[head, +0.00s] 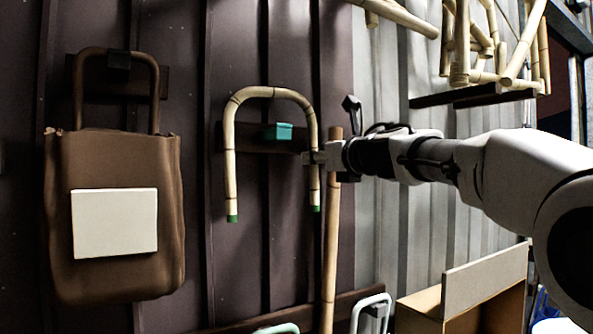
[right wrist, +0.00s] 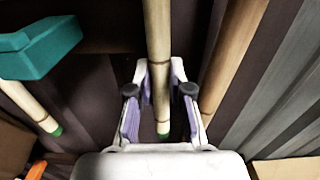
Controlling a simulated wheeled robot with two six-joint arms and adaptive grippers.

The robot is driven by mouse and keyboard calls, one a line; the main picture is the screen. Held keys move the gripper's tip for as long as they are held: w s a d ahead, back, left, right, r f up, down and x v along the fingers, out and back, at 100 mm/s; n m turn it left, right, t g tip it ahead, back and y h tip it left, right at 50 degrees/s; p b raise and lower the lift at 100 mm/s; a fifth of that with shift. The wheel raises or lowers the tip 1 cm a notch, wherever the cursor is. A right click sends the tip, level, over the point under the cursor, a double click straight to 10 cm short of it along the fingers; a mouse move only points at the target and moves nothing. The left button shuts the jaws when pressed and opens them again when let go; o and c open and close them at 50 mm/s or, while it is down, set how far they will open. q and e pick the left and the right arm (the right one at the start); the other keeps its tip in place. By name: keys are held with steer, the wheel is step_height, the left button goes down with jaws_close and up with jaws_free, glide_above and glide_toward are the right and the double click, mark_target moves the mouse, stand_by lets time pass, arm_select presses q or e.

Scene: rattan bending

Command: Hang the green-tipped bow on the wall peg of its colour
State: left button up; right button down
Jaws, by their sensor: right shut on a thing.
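The green-tipped bow (head: 269,92) is a pale cane bent into an upside-down U, with green ends hanging down. My right gripper (head: 316,158) is shut on its right leg, low down; the right wrist view shows that leg (right wrist: 158,60) between the fingers (right wrist: 160,98). The green-teal wall peg (head: 279,131) sticks out of a dark board on the wall. In the head view it appears between the bow's legs, below the arch, with a visible gap. The peg (right wrist: 40,48) also shows in the right wrist view, left of the held leg. My left gripper is not in view.
A straight wooden pole (head: 331,240) stands just right of the bow. A brown bag (head: 113,280) hangs on the wall at left. Cane pieces sit on a shelf (head: 480,95) at upper right. A wooden box (head: 486,280) and pale bent tubes (head: 372,305) are below.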

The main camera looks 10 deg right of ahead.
mark_target(317, 188)
steer(key=f+b, duration=0.1)
steer(key=f, duration=0.1)
steer(key=f+b, duration=0.1)
steer(key=f, duration=0.1)
steer(key=f+b, duration=0.1)
steer(key=f, duration=0.1)
steer(key=shift+s+d+f, duration=0.1)
steer(key=shift+s+d, duration=0.15)
steer(key=shift+s, duration=0.15)
steer(key=shift+w, duration=0.15)
steer(key=c, duration=1.1)
jaws_free()
steer(key=shift+a, duration=0.1)
